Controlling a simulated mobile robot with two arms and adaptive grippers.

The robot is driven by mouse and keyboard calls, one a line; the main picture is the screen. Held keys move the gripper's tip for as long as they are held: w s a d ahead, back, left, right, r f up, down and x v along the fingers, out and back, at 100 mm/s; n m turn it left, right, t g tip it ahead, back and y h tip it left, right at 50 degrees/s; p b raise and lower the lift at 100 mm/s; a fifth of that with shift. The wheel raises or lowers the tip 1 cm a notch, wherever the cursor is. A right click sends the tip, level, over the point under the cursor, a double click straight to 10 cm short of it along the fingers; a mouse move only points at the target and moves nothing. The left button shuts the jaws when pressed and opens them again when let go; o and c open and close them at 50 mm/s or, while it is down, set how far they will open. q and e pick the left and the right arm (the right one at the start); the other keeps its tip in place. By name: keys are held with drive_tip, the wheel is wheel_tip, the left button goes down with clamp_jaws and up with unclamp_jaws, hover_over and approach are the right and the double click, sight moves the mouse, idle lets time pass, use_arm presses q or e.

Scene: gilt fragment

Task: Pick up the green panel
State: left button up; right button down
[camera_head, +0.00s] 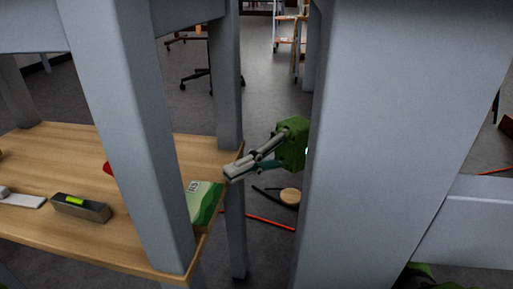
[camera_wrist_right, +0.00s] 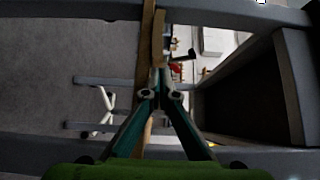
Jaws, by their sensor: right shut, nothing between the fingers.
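The green panel (camera_head: 205,203) lies at the right edge of the wooden table (camera_head: 60,150) in the head view. It is green with a pale top part and a small dark mark, and the grey post in front hides its left part. My right gripper (camera_head: 231,173) is shut and empty, reaching in from the right behind a wide grey post. Its fingertips are near the table's edge, just above and right of the panel; I cannot tell if they touch anything. In the right wrist view the fingers (camera_wrist_right: 160,85) meet at the tips. My left gripper does not show.
Grey posts (camera_head: 125,130) and (camera_head: 400,130) stand in front and block much of the view. A dark block with a yellow-green top (camera_head: 80,208) and a pale flat piece (camera_head: 22,198) lie on the table. A chair (camera_head: 205,75) stands behind.

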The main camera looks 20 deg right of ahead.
sight(204, 199)
drive_tip(key=shift+p+x, duration=0.3)
drive_tip(key=shift+x, duration=0.6)
drive_tip(key=shift+s+f+b, duration=0.25)
drive_tip(key=shift+s+b, duration=0.2)
drive_tip(key=shift+b, duration=0.45)
drive_tip(key=shift+s+b, duration=0.25)
drive_tip(key=shift+b, duration=0.05)
drive_tip(key=shift+s+r, duration=0.1)
drive_tip(key=shift+r, duration=0.15)
